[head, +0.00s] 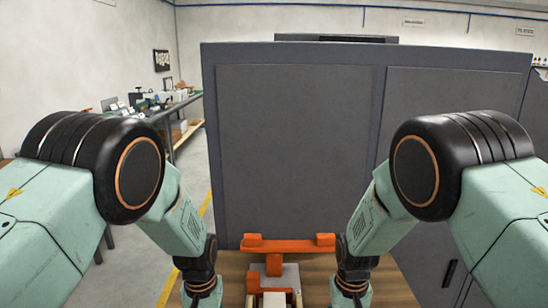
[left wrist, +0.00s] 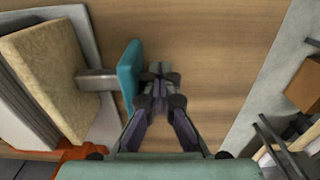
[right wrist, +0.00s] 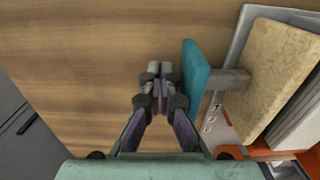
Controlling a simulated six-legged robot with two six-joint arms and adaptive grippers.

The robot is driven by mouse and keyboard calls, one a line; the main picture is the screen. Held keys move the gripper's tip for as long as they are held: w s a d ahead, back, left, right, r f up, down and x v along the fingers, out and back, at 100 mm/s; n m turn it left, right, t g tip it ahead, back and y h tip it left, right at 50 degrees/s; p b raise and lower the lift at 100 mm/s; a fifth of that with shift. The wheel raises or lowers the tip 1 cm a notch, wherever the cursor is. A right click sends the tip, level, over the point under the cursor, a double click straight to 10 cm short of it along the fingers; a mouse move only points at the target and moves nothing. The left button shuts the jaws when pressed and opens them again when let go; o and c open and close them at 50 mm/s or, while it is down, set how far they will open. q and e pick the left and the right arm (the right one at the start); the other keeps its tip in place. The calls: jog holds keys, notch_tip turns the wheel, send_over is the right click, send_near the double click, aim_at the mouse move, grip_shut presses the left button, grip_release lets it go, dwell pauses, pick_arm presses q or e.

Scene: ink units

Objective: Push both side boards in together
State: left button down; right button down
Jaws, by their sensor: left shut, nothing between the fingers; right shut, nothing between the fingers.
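In the left wrist view a beige side board (left wrist: 52,75) stands on the wooden top, with a grey rod (left wrist: 97,82) running out to a teal plate (left wrist: 130,72). The right wrist view shows the matching beige board (right wrist: 278,75), grey rod (right wrist: 233,81) and teal plate (right wrist: 196,78). My left gripper (left wrist: 157,80) is shut and empty, on the outer side of its teal plate with a small gap. My right gripper (right wrist: 160,80) is shut and empty, likewise just outside its own plate. In the head view the fingers of both are below the frame edge.
Grey slabs (right wrist: 305,120) lie between the boards. An orange frame (head: 289,245) stands at the middle. A large dark grey cabinet (head: 295,150) rises behind. The wooden top (left wrist: 215,60) is bare outside the plates. A bench with equipment (head: 180,103) stands back left.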

jog(key=shift+a, duration=0.45)
pick_arm(q)
jog(key=shift+d, duration=0.5)
pick_arm(e)
jog(key=shift+a, duration=0.5)
pick_arm(q)
jog(key=shift+d, duration=0.55)
dwell(0.3)
pick_arm(e)
jog(key=shift+a, duration=0.55)
dwell(0.7)
pick_arm(q)
jog(key=shift+a+r, duration=0.35)
jog(key=shift+a, duration=0.5)
jog(key=shift+a+r, duration=0.35)
jog(key=shift+a, duration=0.5)
jog(key=shift+a+r, duration=0.35)
jog(key=shift+a, duration=0.5)
pick_arm(e)
jog(key=shift+d, duration=0.15)
jog(key=shift+d+r, duration=0.35)
jog(key=shift+d, duration=0.45)
jog(key=shift+d+r, duration=0.3)
jog(key=shift+d, duration=0.5)
jog(key=shift+d+r, duration=0.35)
jog(key=shift+d, duration=0.45)
